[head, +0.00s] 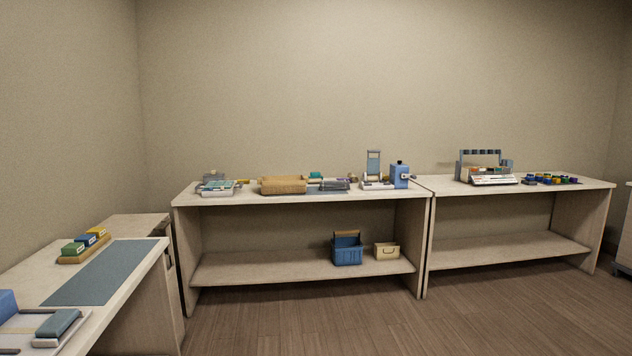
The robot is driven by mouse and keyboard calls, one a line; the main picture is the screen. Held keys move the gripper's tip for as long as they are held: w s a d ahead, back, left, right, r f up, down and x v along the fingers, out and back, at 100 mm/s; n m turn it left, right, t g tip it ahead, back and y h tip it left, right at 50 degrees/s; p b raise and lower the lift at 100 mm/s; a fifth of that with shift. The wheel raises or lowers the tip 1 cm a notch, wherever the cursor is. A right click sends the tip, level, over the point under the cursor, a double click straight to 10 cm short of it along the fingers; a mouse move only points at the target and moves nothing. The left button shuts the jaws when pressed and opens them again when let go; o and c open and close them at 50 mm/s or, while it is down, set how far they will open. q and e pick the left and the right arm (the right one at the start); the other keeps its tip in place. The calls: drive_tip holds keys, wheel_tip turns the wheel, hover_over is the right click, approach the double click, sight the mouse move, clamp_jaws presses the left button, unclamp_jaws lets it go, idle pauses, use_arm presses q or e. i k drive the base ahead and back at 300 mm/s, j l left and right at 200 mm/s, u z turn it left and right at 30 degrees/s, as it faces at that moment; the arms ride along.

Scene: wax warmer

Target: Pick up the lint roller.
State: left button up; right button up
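I cannot make out a lint roller for certain; the items on the far tables are too small to tell apart. The middle table (240,196) holds a tan basket (284,185), a blue device with a side knob (399,176), a grey-blue stand (374,163) and several small items. The right table (590,184) holds a rack with dark rollers or cylinders on top (480,153) and several coloured small pieces (552,180). Neither of my grippers is in view.
A near-left table (30,270) bears a blue-grey mat (97,272), a wooden tray of coloured boxes (69,257) and a white tray with a dark blue-grey block (58,324). A blue bin (347,250) and cream bin (386,251) sit on the lower shelf. The wooden floor (350,320) is clear.

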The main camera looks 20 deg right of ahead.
sight(315, 176)
drive_tip(key=i+l+z, duration=0.2)
drive_tip(key=i, duration=0.2)
drive_tip(key=i+l+z, duration=0.1)
drive_tip(key=i+z, duration=0.15)
drive_tip(key=i, duration=0.15)
drive_tip(key=i+z, duration=0.25)
drive_tip(key=i, duration=1.6)
